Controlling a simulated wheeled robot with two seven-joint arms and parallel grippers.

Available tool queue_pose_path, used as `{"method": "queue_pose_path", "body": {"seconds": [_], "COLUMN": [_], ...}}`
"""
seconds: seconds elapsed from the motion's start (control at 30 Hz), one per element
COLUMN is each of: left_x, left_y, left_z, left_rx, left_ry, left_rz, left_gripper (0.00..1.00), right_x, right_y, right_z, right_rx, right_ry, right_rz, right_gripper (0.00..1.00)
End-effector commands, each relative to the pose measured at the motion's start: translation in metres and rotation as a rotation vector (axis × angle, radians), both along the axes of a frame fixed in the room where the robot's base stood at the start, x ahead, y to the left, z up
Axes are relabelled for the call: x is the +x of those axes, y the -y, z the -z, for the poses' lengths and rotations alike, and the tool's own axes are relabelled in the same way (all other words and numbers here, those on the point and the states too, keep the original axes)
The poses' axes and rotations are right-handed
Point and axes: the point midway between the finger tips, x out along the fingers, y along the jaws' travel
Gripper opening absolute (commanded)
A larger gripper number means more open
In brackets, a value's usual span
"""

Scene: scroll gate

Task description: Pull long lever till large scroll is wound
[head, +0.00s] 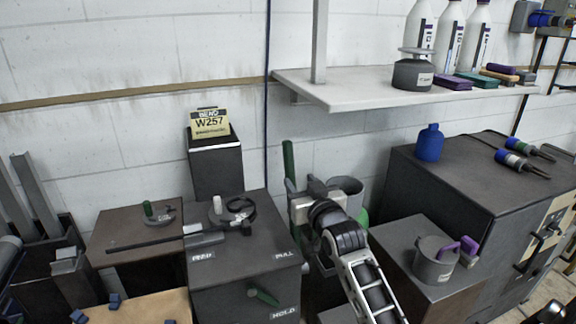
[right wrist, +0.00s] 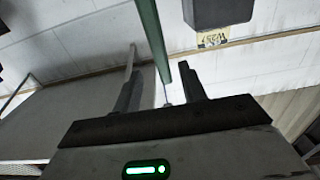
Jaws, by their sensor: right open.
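The long green lever (head: 288,160) stands upright behind the dark box (head: 240,270) marked PULL and HOLD. My right gripper (head: 300,203) is at the lower part of this lever, and its fingers are hard to make out in the head view. In the right wrist view, the right gripper (right wrist: 160,92) is open, and the green lever (right wrist: 152,40) runs down between its two fingers. I cannot tell whether a finger touches it. A short green handle (head: 263,296) sits on the box front. I cannot make out a large scroll. My left gripper is not in view.
A sign reading W257 (head: 210,124) stands on a dark pillar (head: 216,170). A white shelf (head: 340,92) with bottles overhangs at the right. A grey mug (head: 434,262) stands on a dark box right of my arm. A black rod (head: 140,243) lies across the left boxes.

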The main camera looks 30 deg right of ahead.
Motion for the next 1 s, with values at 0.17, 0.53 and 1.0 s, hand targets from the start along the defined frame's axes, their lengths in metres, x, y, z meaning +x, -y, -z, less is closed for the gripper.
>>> {"method": "queue_pose_path", "body": {"seconds": [0.17,0.53,1.0], "left_x": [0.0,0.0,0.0], "left_y": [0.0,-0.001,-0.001], "left_z": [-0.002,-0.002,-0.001], "left_rx": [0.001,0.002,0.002], "left_ry": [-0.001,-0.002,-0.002], "left_rz": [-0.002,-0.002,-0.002], "left_gripper": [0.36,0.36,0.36], "right_x": [0.04,0.082,0.084], "right_y": [0.009,0.02,0.02], "right_z": [-0.002,0.0,0.0], "right_rx": [-0.001,-0.001,-0.001], "right_ry": [0.002,0.001,0.0], "right_rz": [0.0,-0.001,-0.001], "right_gripper": [0.42,0.42,0.03]}}
